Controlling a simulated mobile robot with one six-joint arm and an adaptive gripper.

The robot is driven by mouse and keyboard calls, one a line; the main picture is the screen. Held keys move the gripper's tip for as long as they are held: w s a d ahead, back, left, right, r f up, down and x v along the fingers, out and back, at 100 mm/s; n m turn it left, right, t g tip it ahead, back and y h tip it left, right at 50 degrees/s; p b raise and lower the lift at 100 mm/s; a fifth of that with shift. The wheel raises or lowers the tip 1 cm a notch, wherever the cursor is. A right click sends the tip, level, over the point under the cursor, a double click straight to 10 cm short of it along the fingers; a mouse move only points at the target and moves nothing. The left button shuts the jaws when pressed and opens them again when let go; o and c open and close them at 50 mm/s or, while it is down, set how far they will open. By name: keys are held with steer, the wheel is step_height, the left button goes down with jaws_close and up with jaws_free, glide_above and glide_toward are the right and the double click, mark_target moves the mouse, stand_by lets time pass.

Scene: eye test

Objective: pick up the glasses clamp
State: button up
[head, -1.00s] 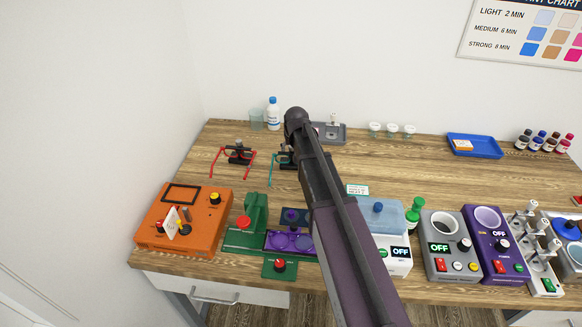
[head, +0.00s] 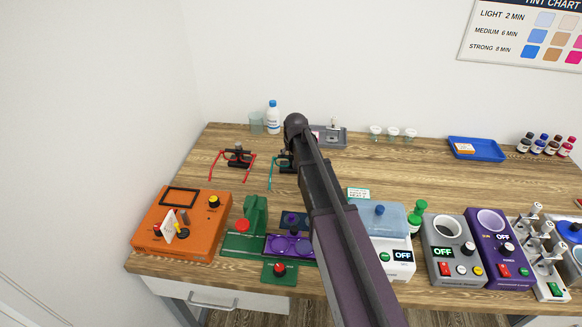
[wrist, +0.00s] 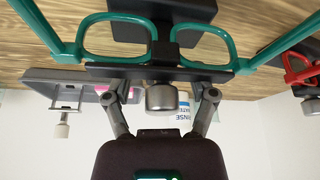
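A black glasses clamp with teal glasses (wrist: 118,38) stands straight ahead of my gripper (wrist: 162,100) in the wrist view. Its black bar (wrist: 130,73) spans the view, and a silver knob (wrist: 160,97) sticks out toward me. My gripper is open, one finger on each side of the knob with gaps showing; it grips nothing. In the head view my arm hides the gripper and much of this clamp; part of the teal glasses (head: 271,173) shows left of the arm. A second black clamp with red glasses (head: 238,155) stands further left.
A grey tray (head: 334,144) stands behind to the right, and a white bottle (head: 273,118) behind to the left. An orange box (head: 182,222), a green device (head: 254,214) and several machines line the front edge. Open wood lies right of my arm, before the blue tray (head: 478,158).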

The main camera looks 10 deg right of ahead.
jaws_close()
steer(key=shift+r, duration=0.2)
step_height(320, 180, up, 3)
steer(key=p, duration=0.3)
steer(key=shift+f, duration=0.2)
steer(key=s+a+r+p, duration=0.1)
steer(key=s+r+p, duration=0.1)
steer(key=s, duration=1.4)
steer(key=shift+a+r, duration=0.1)
step_height(320, 180, up, 10)
steer(key=p, duration=1)
